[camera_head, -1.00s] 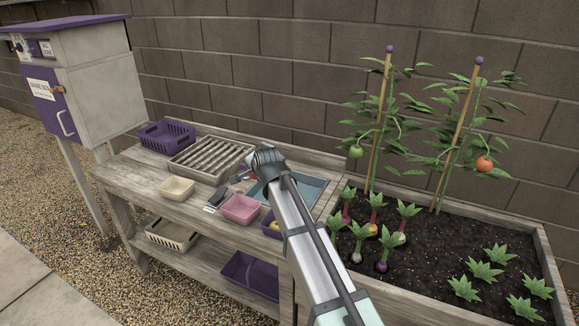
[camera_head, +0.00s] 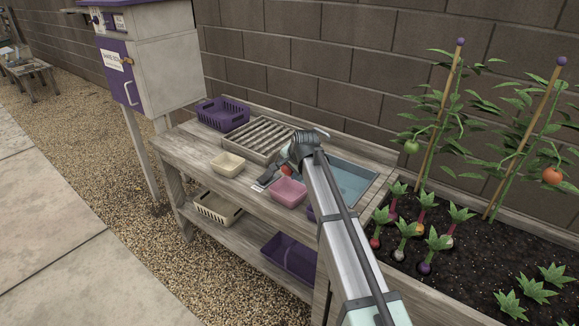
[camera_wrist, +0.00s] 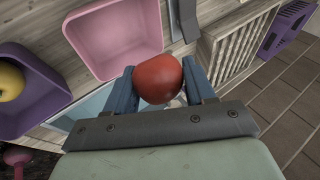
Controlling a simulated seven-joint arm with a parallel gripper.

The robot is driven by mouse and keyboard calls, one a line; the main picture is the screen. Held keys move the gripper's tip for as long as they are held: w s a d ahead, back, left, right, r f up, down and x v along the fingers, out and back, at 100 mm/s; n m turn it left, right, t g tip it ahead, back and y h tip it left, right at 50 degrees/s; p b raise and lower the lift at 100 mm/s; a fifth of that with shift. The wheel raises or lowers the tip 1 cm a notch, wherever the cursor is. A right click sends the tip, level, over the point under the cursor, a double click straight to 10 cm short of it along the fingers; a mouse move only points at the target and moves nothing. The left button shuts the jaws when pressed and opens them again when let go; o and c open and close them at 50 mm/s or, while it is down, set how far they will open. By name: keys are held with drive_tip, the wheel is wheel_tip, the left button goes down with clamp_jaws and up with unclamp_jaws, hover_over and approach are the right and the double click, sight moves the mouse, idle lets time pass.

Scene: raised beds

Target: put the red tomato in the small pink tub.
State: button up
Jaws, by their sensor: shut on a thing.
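The red tomato (camera_wrist: 158,78) is between the fingers of my gripper (camera_wrist: 160,85) in the wrist view, shut on it. The small pink tub (camera_wrist: 113,38) lies just beyond and left of the tomato there and looks empty. In the head view the pink tub (camera_head: 288,192) stands on the wooden bench, in front of the sink. My gripper (camera_head: 268,177) shows there close by the tub's upper left side, partly hidden by my own arm.
A purple tub (camera_wrist: 28,92) with a yellow fruit (camera_wrist: 9,80) sits beside the pink one. A slatted wooden rack (camera_head: 258,137), a cream tub (camera_head: 228,164) and a purple basket (camera_head: 222,114) share the bench.

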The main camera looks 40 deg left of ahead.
drive_tip(key=shift+f, duration=3.15)
drive_tip(key=o, duration=1.3)
drive_tip(key=shift+r, duration=4.8)
